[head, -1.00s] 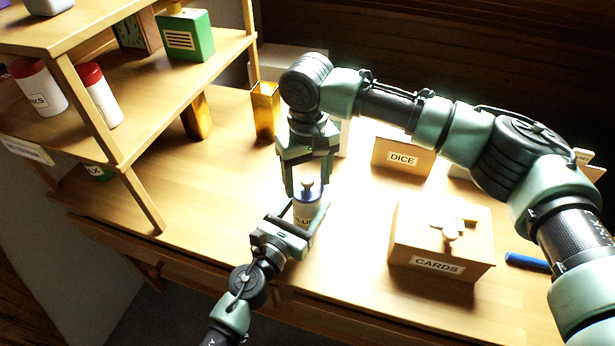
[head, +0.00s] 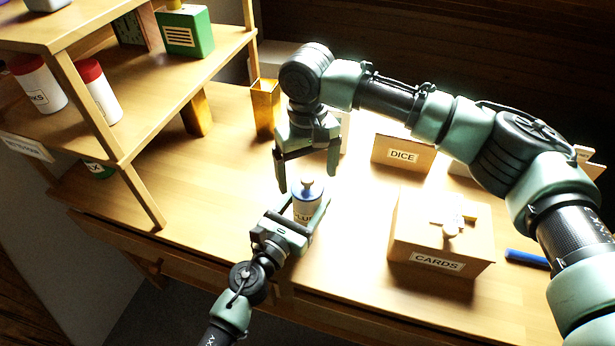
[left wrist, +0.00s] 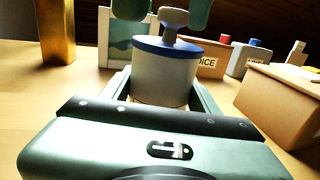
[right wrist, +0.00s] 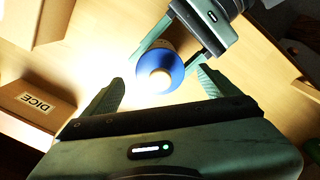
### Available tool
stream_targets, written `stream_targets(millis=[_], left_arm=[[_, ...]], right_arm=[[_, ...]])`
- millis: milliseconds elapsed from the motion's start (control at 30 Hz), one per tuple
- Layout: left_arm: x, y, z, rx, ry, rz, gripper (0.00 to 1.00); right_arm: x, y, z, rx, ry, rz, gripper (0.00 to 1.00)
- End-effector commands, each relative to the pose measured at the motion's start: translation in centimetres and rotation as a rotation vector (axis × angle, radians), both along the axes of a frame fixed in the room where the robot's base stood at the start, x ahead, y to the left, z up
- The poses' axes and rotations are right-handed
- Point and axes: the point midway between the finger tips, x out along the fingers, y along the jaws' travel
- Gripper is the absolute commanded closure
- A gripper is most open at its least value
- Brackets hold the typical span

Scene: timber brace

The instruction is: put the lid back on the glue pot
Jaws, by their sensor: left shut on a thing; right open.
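The glue pot (head: 306,211) is a pale pot on the table, held between the fingers of my left gripper (head: 299,214); it also shows in the left wrist view (left wrist: 162,82). Its blue lid (head: 307,192) with a knob on top sits on the pot's mouth, and the lid looks level in the left wrist view (left wrist: 168,50). My right gripper (head: 305,176) is open just above the lid. In the right wrist view the lid (right wrist: 160,70) lies just beyond the open fingertips, apart from them.
A CARDS box (head: 440,240) stands to the right, with a blue object (head: 527,258) beside it. A DICE box (head: 402,155) stands behind. A gold block (head: 265,108) stands at the back left. A shelf with jars (head: 97,90) fills the left side.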

Motion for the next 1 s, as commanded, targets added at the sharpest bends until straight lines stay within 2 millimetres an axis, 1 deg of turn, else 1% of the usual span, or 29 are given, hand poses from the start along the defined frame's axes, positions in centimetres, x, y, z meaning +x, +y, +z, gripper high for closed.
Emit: stream_targets(millis=[33,200,300,400,500,600,900,933,1000], left_arm=[[0.0,0.0,0.0,0.0,0.0,0.0,1.0],[0.0,0.0,0.0,0.0,0.0,0.0,1.0],[0.0,0.0,0.0,0.0,0.0,0.0,1.0],[0.0,0.0,0.0,0.0,0.0,0.0,1.0],[0.0,0.0,0.0,0.0,0.0,0.0,1.0],[0.0,0.0,0.0,0.0,0.0,0.0,1.0],[0.0,0.0,0.0,0.0,0.0,0.0,1.0],[0.0,0.0,0.0,0.0,0.0,0.0,0.31],[0.0,0.0,0.0,0.0,0.0,0.0,0.14]], right_arm=[[0.0,0.1,1.1,0.003,-0.003,0.001,0.11],[0.0,0.0,4.8,0.003,-0.003,0.001,0.11],[0.1,0.1,6.8,0.002,-0.002,0.0,0.11],[0.1,0.1,8.5,0.001,-0.003,0.0,0.11],[0.0,0.0,9.5,0.0,-0.001,0.0,0.11],[0.0,0.0,10.1,0.001,0.0,0.001,0.11],[0.0,0.0,10.3,0.0,0.0,0.001,0.11],[0.0,0.0,10.3,0.0,0.0,0.001,0.11],[0.0,0.0,10.3,0.0,0.0,0.0,0.11]])
